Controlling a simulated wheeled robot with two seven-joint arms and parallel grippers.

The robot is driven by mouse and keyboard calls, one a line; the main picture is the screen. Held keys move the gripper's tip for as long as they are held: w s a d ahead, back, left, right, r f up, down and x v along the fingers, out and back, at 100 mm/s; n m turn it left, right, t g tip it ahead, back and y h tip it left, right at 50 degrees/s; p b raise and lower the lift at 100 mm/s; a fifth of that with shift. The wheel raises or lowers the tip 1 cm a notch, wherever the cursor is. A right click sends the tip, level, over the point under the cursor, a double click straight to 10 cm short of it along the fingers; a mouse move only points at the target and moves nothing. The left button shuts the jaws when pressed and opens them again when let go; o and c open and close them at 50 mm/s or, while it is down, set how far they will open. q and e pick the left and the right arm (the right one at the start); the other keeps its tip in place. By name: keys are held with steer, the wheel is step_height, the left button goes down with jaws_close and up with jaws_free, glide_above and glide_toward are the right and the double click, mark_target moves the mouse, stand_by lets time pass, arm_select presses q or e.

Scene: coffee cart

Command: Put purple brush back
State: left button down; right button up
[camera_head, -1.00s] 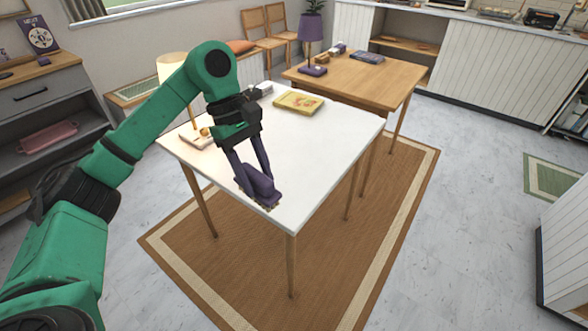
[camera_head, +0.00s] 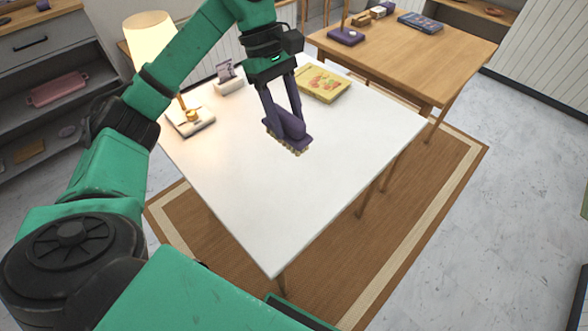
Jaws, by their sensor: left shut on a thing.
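My left gripper (camera_head: 285,112) is shut on the purple brush (camera_head: 290,127), gripping its top with the pale bristles facing down. It holds the brush over the white table (camera_head: 290,205); the gap beneath the brush is hard to judge. My right gripper does not show in this view.
On the white table are a lit lamp (camera_head: 151,42) on a pale base, a small card holder (camera_head: 229,79) and a yellow book (camera_head: 322,84). A wooden table (camera_head: 450,55) with a blue box (camera_head: 420,22) stands behind. The white table's front half is clear.

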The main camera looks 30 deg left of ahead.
mark_target(285, 144)
arm_select(q)
steer(key=f, duration=0.3)
steer(key=s+f, duration=0.1)
steer(key=f, duration=0.2)
steer(key=shift+s+f+b, duration=0.1)
steer(key=shift+f+b, duration=0.05)
steer(key=shift+b, duration=0.25)
steer(key=f, duration=1)
steer(key=shift+w+f+p, duration=0.1)
steer(key=shift+w+p, duration=0.2)
steer(key=shift+p, duration=0.1)
steer(key=shift+w+f, duration=0.1)
steer(key=shift+f, duration=0.1)
steer(key=shift+f+b, duration=0.15)
steer(key=shift+b, duration=0.15)
steer(key=shift+c, duration=1.5)
jaws_free()
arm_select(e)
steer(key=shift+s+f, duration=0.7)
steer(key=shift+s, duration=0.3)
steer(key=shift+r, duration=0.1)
arm_select(q)
steer(key=shift+a+r+p, duration=0.1)
steer(key=shift+r+p, duration=0.2)
steer(key=shift+r, duration=0.1)
steer(key=b+v, duration=0.1)
steer(key=v, duration=1)
steer(key=shift+r, duration=0.35)
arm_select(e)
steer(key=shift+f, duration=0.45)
